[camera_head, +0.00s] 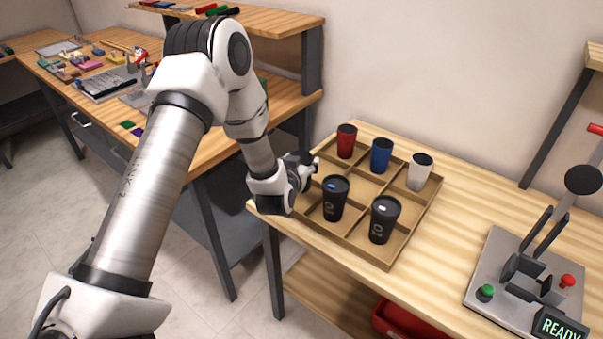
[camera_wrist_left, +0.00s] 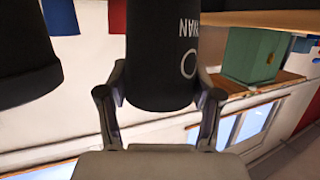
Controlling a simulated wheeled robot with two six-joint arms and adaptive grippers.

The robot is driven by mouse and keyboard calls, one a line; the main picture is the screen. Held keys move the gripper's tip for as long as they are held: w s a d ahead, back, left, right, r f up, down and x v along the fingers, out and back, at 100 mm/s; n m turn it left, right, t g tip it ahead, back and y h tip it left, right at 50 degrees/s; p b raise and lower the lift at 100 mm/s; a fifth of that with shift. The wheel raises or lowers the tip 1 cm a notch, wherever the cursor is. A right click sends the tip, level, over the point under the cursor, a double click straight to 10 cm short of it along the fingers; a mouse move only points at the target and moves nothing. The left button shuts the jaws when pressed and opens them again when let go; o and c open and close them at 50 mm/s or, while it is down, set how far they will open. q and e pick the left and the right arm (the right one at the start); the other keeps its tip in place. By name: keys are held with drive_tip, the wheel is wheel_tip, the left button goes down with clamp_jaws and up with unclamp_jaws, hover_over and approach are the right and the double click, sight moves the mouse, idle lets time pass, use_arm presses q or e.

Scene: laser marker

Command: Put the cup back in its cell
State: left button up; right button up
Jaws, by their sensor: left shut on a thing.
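A black cup with a small blue mark on its lid (camera_head: 335,197) stands upright at the front-left part of the wooden divided tray (camera_head: 432,203). My left gripper (camera_head: 310,168) is at its left side and is shut on it. In the left wrist view the held cup (camera_wrist_left: 162,55) is between both fingers (camera_wrist_left: 160,105), with white lettering. I cannot tell whether its base rests on the cell floor or hangs slightly above it. A second black cup (camera_head: 384,220) with a white lid mark stands to its right, apart from it. My right gripper is not in view.
Red (camera_head: 347,141), blue (camera_head: 381,156) and white (camera_head: 420,171) cups stand along the tray's back. A laser marker fixture (camera_head: 525,280) with a READY display (camera_head: 561,327) is at right. Bare table (camera_head: 445,240) lies between it and the tray.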

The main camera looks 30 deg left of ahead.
use_arm(q)
drive_tip(key=f, duration=0.4)
drive_tip(key=shift+w+a, duration=0.1)
drive_tip(key=shift+w, duration=0.15)
drive_tip(key=shift+s+r, duration=0.15)
drive_tip(key=o, duration=0.7)
drive_tip(key=shift+f, duration=0.25)
drive_tip(key=shift+o, duration=0.2)
